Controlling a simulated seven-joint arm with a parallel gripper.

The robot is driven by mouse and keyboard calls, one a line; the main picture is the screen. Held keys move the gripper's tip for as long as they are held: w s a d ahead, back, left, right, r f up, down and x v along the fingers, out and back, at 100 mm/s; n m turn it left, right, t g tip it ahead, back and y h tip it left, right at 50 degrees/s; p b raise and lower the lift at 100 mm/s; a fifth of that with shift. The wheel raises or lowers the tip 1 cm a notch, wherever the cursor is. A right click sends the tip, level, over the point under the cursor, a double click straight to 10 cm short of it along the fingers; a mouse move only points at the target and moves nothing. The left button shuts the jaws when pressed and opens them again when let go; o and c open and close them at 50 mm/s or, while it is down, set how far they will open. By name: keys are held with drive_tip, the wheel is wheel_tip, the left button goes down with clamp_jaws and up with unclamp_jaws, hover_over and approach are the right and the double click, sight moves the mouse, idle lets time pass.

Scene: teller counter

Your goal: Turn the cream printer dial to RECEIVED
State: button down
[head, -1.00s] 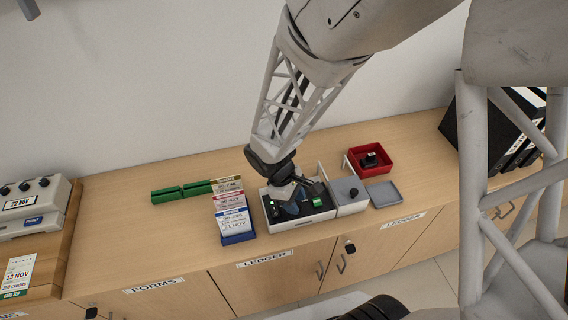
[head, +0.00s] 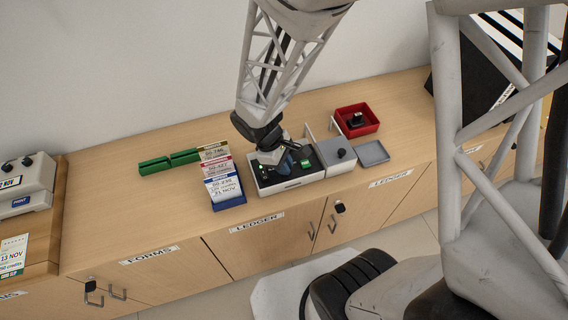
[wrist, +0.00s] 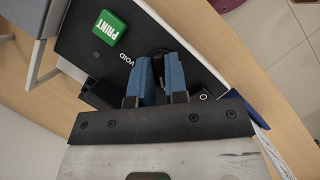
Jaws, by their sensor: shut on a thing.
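The cream printer (head: 292,186) is a low box with a black top panel, standing on the wooden counter. It also shows in the wrist view (wrist: 72,38), with a green PRINT button (wrist: 109,27) and the white word VOID beside my fingers. My gripper (wrist: 159,62) points down at the panel, its blue-padded fingers shut on the dark dial (wrist: 158,51). The fingers hide most of the dial, and I cannot read its setting. RECEIVED is not legible. In the head view my gripper (head: 284,163) covers part of the panel.
A blue holder with upright cards (head: 222,186) stands close to the printer's left. A grey-lidded box (head: 335,156), a grey tray (head: 373,153) and a red tray (head: 358,117) are to the right.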

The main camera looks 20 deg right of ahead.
drive_tip(key=shift+m, duration=0.4)
drive_tip(key=m, duration=0.2)
drive_tip(key=m+g+y, duration=0.1)
drive_tip(key=m, duration=0.1)
drive_tip(key=shift+d+f+y, duration=0.1)
drive_tip(key=shift+y, duration=0.2)
drive_tip(key=m+y, duration=0.1)
drive_tip(key=m, duration=0.4)
drive_tip(key=shift+s+g+y, duration=0.1)
drive_tip(key=shift+g+y, duration=0.3)
drive_tip(key=c, duration=1.2)
unclamp_jaws()
drive_tip(key=shift+o, duration=0.3)
drive_tip(key=v, duration=0.7)
drive_tip(key=shift+r, duration=0.4)
